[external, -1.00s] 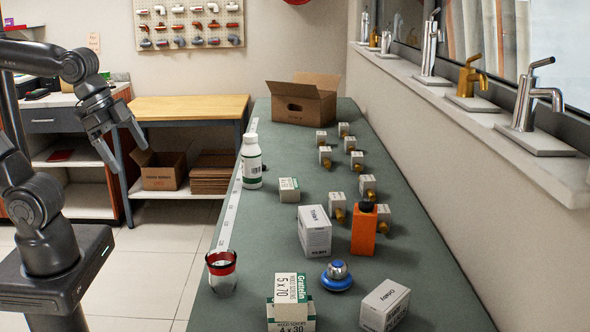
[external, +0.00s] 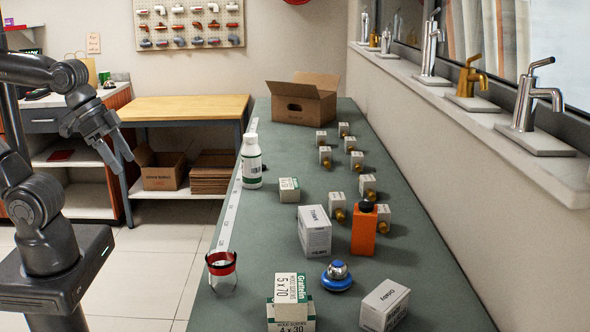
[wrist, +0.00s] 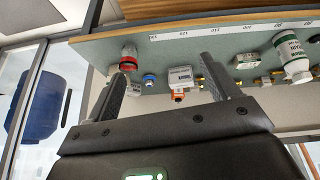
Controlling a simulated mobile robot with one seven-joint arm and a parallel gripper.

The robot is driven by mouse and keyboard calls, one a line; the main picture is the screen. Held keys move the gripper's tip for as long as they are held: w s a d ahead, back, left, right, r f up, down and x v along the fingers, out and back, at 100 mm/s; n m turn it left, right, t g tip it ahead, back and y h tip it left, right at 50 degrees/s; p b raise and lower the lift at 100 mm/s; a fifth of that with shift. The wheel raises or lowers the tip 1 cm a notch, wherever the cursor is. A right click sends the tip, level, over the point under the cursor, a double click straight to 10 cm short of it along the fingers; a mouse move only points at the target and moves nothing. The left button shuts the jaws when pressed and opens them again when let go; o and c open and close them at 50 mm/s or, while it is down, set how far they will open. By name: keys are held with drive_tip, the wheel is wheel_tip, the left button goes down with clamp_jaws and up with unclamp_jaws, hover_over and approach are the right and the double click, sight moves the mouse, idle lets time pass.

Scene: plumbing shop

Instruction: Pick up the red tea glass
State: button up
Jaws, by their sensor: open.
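The red tea glass (external: 221,272) is a clear glass with a red band below its rim. It stands upright at the near left edge of the green counter in the external view. My gripper (external: 122,166) is open and empty, in the air left of the counter, well apart from the glass. Its two fingers also show in the wrist view (wrist: 165,70).
Near the glass stand stacked small boxes (external: 291,302), a blue round object (external: 337,276), a white box (external: 314,231) and an orange bottle (external: 364,228). A white bottle (external: 251,160) stands farther back. The counter (external: 262,228) is bare just behind the glass.

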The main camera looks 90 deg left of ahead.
drive_tip(key=w+d+f+n+h, duration=0.35)
drive_tip(key=w+d+n, duration=0.25)
drive_tip(key=w+n, duration=0.65)
drive_tip(key=n, duration=1.5)
approach(233, 289)
drive_tip(key=shift+w+d+f, duration=0.1)
drive_tip(key=shift+w+f, duration=0.1)
drive_tip(key=shift+x, duration=2.5)
drive_tip(key=shift+s+f, duration=0.15)
drive_tip(key=shift+c, duration=0.3)
drive_tip(key=c, duration=1)
